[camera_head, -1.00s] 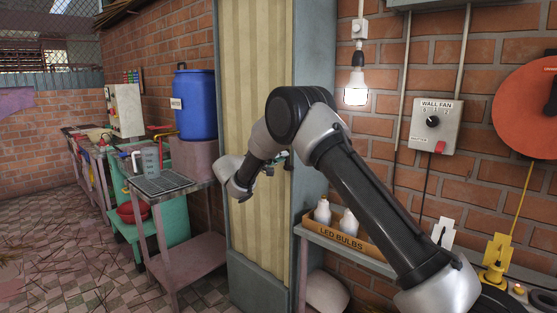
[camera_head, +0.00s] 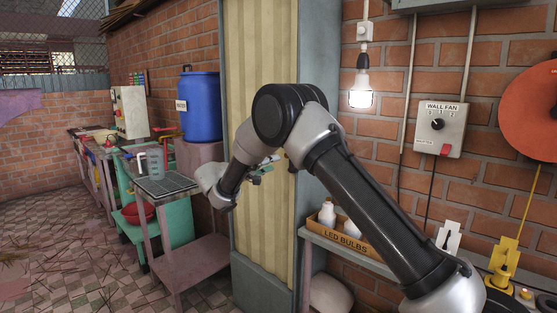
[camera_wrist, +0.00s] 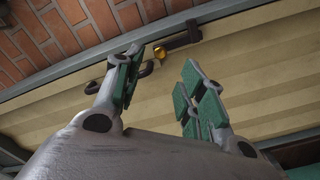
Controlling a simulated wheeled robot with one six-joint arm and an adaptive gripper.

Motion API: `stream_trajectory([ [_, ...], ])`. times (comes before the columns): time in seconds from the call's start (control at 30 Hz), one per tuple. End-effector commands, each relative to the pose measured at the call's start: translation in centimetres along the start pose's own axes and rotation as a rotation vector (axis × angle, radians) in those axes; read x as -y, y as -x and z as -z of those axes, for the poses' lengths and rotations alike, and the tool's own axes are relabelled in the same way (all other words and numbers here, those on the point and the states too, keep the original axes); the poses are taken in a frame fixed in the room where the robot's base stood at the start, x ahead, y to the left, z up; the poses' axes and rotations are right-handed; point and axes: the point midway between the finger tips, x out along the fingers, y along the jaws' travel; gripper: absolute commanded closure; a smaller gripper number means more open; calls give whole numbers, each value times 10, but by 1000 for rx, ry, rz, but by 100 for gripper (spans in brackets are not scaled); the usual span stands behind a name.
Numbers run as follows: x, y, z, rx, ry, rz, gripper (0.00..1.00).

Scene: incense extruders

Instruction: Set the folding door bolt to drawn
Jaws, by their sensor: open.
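The cream pleated folding door (camera_head: 258,65) stands closed-looking in its grey-blue frame in the head view, and fills much of the wrist view (camera_wrist: 255,75). The bolt shows in the wrist view as a dark bar (camera_wrist: 182,40) with a brass-coloured knob (camera_wrist: 160,53) near the door's edge by the frame. I cannot tell whether it is drawn or shot. My gripper (camera_wrist: 160,62) is open and empty, its two green-padded fingers spread, with the knob between and beyond the tips, apart from them. In the head view my gripper (camera_head: 266,166) is beside the door and my arm hides part of it.
Left of the door stand a metal table (camera_head: 190,250) with a measuring jug (camera_head: 154,163) and a blue drum (camera_head: 199,105). On the right are a shelf with an LED bulbs box (camera_head: 345,238), a lit hanging bulb (camera_head: 361,98) and a wall fan switch (camera_head: 440,128).

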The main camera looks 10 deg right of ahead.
Motion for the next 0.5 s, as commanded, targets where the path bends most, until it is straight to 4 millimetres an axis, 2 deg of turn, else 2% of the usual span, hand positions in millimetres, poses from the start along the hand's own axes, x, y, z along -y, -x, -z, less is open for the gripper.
stream_trajectory([
  [0.1, 0, 22, 0, -2, 0, 0, 60],
  [0.2, 0, 33, 0, -1, 0, 0, 60],
  [0.5, 0, 40, -1, 1, 0, -2, 60],
])
